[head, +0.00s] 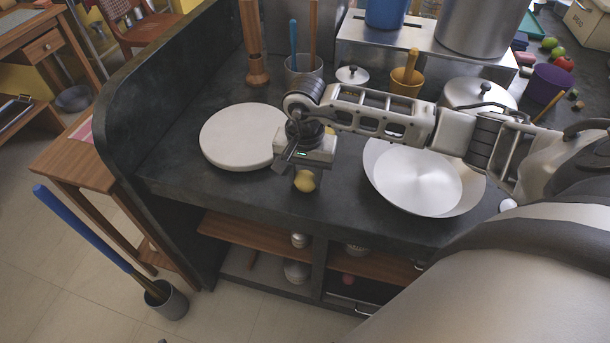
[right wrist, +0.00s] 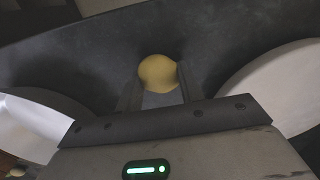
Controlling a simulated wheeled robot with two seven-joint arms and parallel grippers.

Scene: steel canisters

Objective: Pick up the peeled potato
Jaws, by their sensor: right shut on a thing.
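The peeled potato (head: 305,181) is a small yellow, rounded thing near the front edge of the dark counter (head: 345,200). My right gripper (head: 304,172) points down over it and is shut on it. In the right wrist view the potato (right wrist: 158,72) sits between the tips of the two fingers (right wrist: 158,92). I cannot tell whether the potato touches the counter. My left gripper is not in view.
A round white board (head: 235,135) lies left of the gripper. A wide metal pan (head: 420,183) lies to the right. A wooden mill (head: 254,50), a utensil cup (head: 304,75) and a yellow cup (head: 405,82) stand behind. The counter's front edge is close.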

